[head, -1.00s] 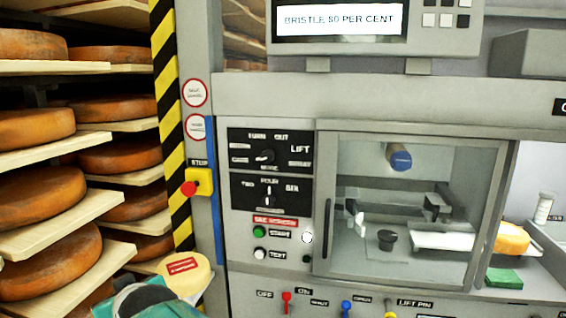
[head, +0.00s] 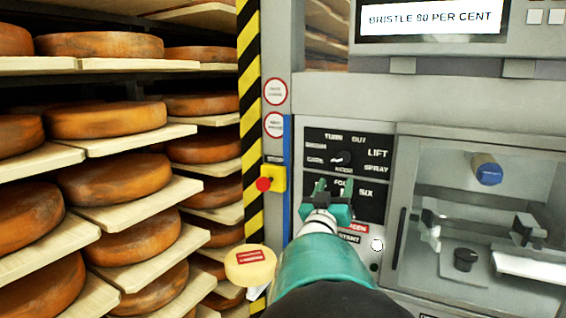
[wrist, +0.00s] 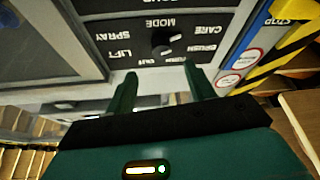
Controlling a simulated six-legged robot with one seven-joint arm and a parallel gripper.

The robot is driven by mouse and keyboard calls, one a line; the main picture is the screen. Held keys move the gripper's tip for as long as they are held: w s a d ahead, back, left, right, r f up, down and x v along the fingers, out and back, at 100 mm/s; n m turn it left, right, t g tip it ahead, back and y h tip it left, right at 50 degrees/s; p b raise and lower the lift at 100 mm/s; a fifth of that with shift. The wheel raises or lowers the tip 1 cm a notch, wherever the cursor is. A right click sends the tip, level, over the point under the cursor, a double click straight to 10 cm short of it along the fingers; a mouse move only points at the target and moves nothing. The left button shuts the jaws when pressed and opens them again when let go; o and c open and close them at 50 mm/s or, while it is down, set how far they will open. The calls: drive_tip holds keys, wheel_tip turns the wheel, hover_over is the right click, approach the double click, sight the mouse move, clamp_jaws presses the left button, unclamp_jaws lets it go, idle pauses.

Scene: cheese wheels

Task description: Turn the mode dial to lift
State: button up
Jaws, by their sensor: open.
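The mode dial (head: 341,158) is a black round knob on the upper black panel of the machine. Its LIFT label (head: 378,154) is to its right. In the wrist view the dial (wrist: 163,40) appears upside down, with LIFT (wrist: 118,55) on its left. A pale mark on the knob faces the CARE and BRUSH side; its exact setting is unclear. My gripper (head: 334,187) is open and empty, just below the dial in the head view. Its two green fingers (wrist: 160,76) point at the panel, apart from the dial.
A lower dial panel (head: 370,200) is partly hidden behind my gripper. A red stop button (head: 263,184) on a yellow box is left of the panel. Cheese shelves (head: 110,150) fill the left. A glass-doored chamber (head: 450,210) is right. A labelled pale wheel (head: 250,268) is low.

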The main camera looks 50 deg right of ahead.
sight(342, 162)
drive_tip(key=x, duration=0.9)
drive_tip(key=shift+w+d+r, duration=0.2)
drive_tip(key=shift+d, duration=0.15)
drive_tip(key=c, duration=1)
drive_tip(key=shift+o, duration=0.2)
